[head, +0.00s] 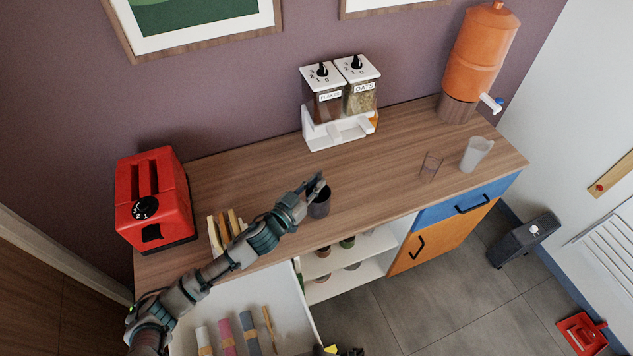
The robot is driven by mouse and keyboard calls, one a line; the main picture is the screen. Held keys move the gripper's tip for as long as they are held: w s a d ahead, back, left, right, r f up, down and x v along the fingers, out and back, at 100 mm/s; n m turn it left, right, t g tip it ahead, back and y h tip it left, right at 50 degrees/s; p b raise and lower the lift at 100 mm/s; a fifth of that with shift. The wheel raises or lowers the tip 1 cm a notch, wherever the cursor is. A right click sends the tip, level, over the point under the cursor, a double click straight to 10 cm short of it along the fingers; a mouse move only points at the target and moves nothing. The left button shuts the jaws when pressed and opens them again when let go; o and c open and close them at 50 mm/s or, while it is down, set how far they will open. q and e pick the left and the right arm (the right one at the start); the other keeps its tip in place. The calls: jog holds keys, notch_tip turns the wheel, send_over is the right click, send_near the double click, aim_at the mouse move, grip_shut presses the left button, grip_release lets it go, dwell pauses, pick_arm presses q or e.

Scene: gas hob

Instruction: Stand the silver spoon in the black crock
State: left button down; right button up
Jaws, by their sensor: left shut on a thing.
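The black crock (319,205) stands upright on the wooden counter, near its front edge. My left gripper (316,184) is at the crock's mouth, just above its rim, and hides part of the opening. It is shut on a thin thing, apparently the silver spoon, which is too small and too covered by the fingers to make out clearly. I cannot tell whether the spoon's lower end is inside the crock.
A red toaster (153,199) and a rack (227,231) stand left of the crock. A cereal dispenser (341,101) is behind it. A clear glass (431,166), frosted jug (476,154) and orange dispenser (480,55) stand right. An open drawer (285,295) juts out below.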

pick_arm(q)
jog(key=shift+a+f, duration=0.1)
jog(key=shift+a, duration=0.4)
jog(key=c, duration=1.1)
grip_release()
jog(key=shift+d, duration=0.5)
jog(key=shift+s+a, duration=0.1)
jog(key=shift+v, duration=5.8)
